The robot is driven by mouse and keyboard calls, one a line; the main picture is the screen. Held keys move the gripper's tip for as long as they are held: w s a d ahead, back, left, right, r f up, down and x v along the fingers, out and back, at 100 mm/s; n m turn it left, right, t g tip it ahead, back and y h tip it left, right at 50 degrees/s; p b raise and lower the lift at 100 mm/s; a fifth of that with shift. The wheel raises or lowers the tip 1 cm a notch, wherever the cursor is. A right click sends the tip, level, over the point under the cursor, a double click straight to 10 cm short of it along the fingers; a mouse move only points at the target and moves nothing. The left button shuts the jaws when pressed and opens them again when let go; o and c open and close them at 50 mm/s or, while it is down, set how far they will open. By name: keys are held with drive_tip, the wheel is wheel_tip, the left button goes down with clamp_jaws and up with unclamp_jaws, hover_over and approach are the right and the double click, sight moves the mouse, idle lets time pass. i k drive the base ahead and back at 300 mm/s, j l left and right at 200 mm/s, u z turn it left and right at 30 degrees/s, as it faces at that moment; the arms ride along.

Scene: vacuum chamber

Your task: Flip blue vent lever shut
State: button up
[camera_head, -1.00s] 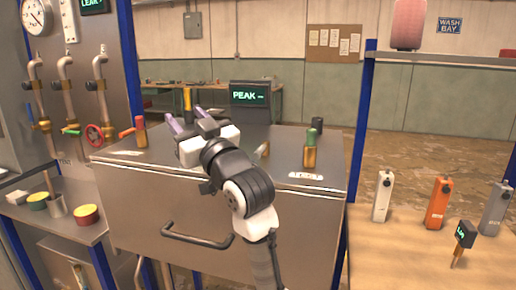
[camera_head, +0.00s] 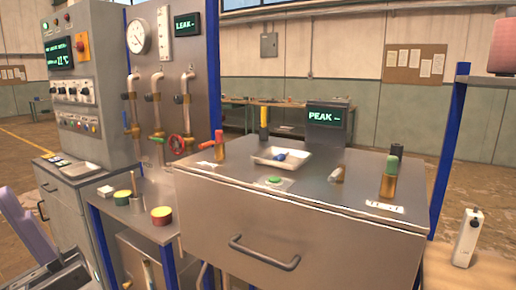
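A small blue upright handle (camera_head: 125,118) shows beside the leftmost pipe on the grey panel; at this size I cannot be sure that it is the vent lever or how it is turned. My gripper (camera_head: 22,212) is at the lower left edge, partly cut off by the frame. Its purple fingers look apart, with nothing seen between them. It is well to the left of the pipes and touches nothing that I can see.
A red handwheel (camera_head: 176,145) and a red-handled lever (camera_head: 219,145) are near the pipes. A white tray (camera_head: 262,161) with a blue item (camera_head: 281,155) lies on the steel bench (camera_head: 330,207). A side table (camera_head: 137,222) holds tins. A control cabinet (camera_head: 90,85) stands left.

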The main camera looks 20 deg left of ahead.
sight(125, 119)
drive_tip(key=i+j+u, duration=0.5)
drive_tip(key=i+j, duration=0.2)
drive_tip(key=j, duration=0.35)
drive_tip(key=i+j+u, duration=0.45)
drive_tip(key=i+j, duration=0.3)
drive_tip(key=i, duration=0.15)
drive_tip(key=i+j+u, duration=0.6)
drive_tip(key=u, duration=0.15)
drive_tip(key=i, duration=0.05)
